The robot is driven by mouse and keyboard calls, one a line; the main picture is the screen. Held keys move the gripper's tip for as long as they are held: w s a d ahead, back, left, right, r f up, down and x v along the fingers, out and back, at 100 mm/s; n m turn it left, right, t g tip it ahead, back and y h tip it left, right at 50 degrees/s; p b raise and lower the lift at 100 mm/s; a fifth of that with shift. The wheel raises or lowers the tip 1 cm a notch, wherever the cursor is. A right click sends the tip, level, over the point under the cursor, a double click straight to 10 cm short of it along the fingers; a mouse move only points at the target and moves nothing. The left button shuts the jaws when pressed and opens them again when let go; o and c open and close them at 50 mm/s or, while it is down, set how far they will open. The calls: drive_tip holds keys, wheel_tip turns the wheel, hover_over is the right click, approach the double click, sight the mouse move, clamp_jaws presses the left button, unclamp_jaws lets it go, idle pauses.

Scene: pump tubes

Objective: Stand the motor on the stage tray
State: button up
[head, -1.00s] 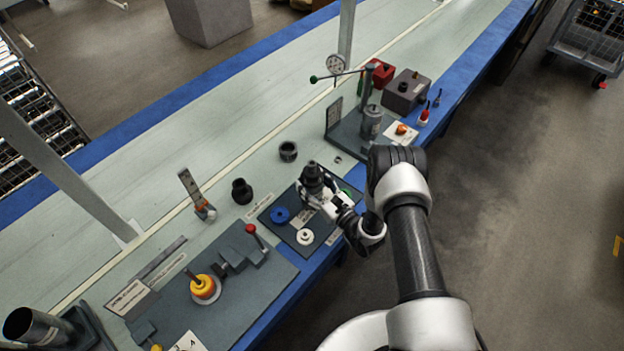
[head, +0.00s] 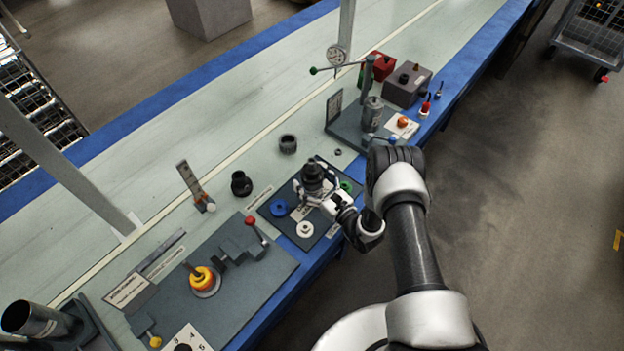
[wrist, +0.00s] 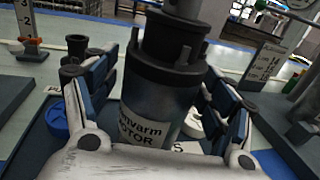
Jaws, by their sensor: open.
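The motor (head: 312,174) is a dark cylinder with a stepped black top. It appears upright on the stage tray (head: 327,228), a dark flat tray at the front of the bench. In the wrist view the motor (wrist: 158,100) fills the middle, with its "MOTOR" label facing the camera. My gripper (head: 317,187) is open around it, one finger on each side, as the wrist view also shows (wrist: 165,95). The motor's base is hidden by the gripper. A blue ring (head: 279,207), a white part (head: 305,230) and a green part (head: 346,187) are on the tray.
A dark fixture plate (head: 235,300) with a yellow-orange part (head: 202,279) lies to the left. A press stand (head: 369,100) stands to the right. Black cups (head: 241,184) and (head: 288,144) stand behind the tray. The bench behind them is largely clear.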

drive_tip(key=shift+r, duration=0.15)
drive_tip(key=p+v, duration=0.3)
drive_tip(key=v, duration=0.9)
drive_tip(key=w+a+r+n+g+y, duration=0.1)
drive_tip(key=a+r+n+g+y, duration=0.15)
drive_tip(key=r, duration=0.45)
drive_tip(key=w+a+r+n+g+y, duration=0.1)
drive_tip(key=a+r+n+g+y, duration=0.2)
drive_tip(key=r, duration=0.4)
drive_tip(key=s+a+r+n+g+h, duration=0.1)
drive_tip(key=s+r+n+g+h, duration=0.1)
drive_tip(key=s+r+n+g, duration=0.6)
drive_tip(key=s+a+r+n+g+h, duration=0.2)
drive_tip(key=s+r+n, duration=0.35)
drive_tip(key=r, duration=0.55)
drive_tip(key=s+d+r+n+t+h, duration=0.3)
drive_tip(key=s+d+r+n+h, duration=0.1)
drive_tip(key=d, duration=0.4)
drive_tip(key=s+d+r+n+t+h, duration=0.3)
drive_tip(key=s+d+r+h, duration=0.3)
drive_tip(key=s+d+h, duration=0.3)
drive_tip(key=shift+s+d+n+t, duration=0.2)
drive_tip(key=shift+n+t, duration=0.15)
drive_tip(key=shift+n, duration=0.55)
